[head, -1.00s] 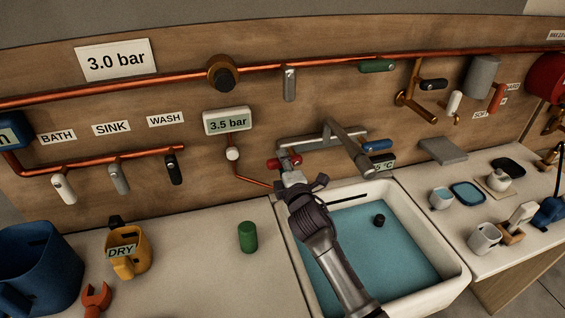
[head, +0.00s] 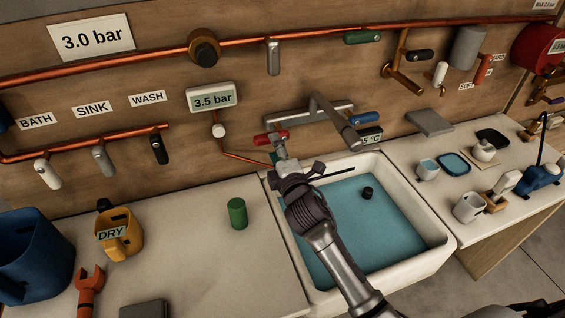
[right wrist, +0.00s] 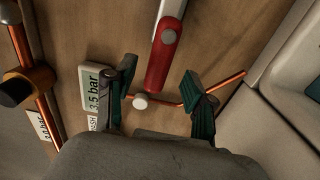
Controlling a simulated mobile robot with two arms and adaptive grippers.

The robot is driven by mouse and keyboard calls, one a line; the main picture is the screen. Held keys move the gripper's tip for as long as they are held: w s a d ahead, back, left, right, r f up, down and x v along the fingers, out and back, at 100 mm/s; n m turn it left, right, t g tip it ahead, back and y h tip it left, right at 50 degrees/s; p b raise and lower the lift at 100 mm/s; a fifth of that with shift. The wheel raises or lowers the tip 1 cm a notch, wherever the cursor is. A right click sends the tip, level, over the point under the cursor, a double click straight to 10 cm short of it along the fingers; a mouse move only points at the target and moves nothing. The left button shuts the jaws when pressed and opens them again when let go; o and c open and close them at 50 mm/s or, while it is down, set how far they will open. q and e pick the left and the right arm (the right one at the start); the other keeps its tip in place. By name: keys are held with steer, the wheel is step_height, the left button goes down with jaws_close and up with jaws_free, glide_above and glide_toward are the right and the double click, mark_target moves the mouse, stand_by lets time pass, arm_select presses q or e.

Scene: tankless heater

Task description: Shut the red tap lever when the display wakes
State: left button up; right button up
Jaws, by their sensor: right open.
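The red tap lever (head: 271,137) is at the left end of the grey mixer tap (head: 310,122) above the sink. My right gripper (head: 279,158) is just in front of and below it, open and empty. In the right wrist view the red lever (right wrist: 163,60) points down toward the space between the open fingers (right wrist: 158,88); I cannot tell whether they touch it. A small display (head: 370,137) by the tap reads "5 °C", partly hidden by the spout. Another display (head: 211,97) reads "3.5 bar". My left gripper is not in view.
The sink (head: 440,238) holds blue water with a small black plug-like piece (head: 367,193). A blue lever (head: 364,118) is at the tap's right end. A green cylinder (head: 237,213) and yellow "DRY" jug (head: 120,235) stand on the left counter. Copper pipes cross the wall.

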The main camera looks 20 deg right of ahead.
steer(key=s, duration=0.7)
steer(key=shift+d, duration=0.1)
